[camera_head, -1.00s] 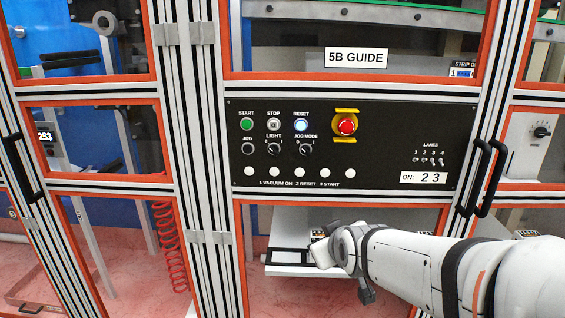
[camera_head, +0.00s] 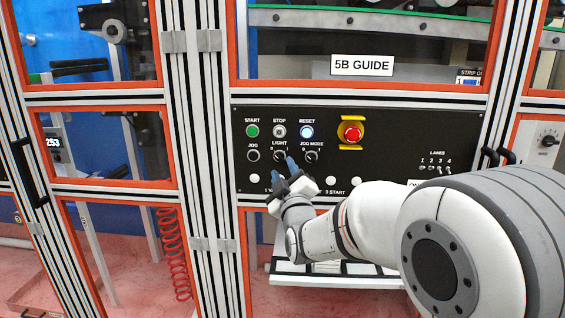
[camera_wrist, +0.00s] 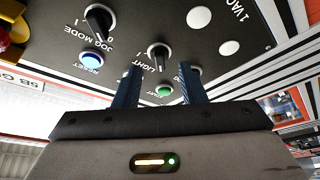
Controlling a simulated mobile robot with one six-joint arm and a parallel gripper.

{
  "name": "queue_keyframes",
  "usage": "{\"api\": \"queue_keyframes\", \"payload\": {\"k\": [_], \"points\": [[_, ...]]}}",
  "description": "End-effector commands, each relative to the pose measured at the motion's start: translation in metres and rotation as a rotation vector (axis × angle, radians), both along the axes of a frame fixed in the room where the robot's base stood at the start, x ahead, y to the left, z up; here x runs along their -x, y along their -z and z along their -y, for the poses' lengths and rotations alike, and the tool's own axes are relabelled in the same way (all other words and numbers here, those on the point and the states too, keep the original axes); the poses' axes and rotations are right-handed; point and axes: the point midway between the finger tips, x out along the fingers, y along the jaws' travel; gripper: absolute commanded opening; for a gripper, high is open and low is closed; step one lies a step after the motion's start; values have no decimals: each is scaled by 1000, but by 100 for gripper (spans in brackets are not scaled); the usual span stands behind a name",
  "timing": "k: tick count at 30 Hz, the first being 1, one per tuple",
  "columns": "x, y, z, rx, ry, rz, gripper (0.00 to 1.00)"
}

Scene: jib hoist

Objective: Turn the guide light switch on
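The guide light switch is a black rotary knob (camera_head: 280,156) under the LIGHT label on the black control panel (camera_head: 390,125). My gripper (camera_head: 284,165) is just below and in front of it, pointing at the panel. In the wrist view the picture is turned over, and the LIGHT knob (camera_wrist: 158,54) shows between and beyond my two blue fingers. My gripper (camera_wrist: 160,70) is open, with a clear gap between the fingertips. I cannot tell whether a fingertip touches the knob. Which mark the knob points at is too small to tell.
Above are the green START (camera_head: 252,131), STOP (camera_head: 279,131) and lit RESET (camera_head: 307,132) buttons. A red emergency stop (camera_head: 351,132) sits to the right. My arm hides the panel's lower right.

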Motion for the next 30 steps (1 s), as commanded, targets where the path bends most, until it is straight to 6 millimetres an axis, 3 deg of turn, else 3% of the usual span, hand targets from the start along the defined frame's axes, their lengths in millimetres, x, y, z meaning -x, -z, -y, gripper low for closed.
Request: {"api": "queue_keyframes", "payload": {"k": [6,17,30], "points": [[-25,-7,-6,0,1,-2,37],[-30,-8,-6,-1,1,-2,36],[-30,-8,-6,-1,1,-2,0]]}}
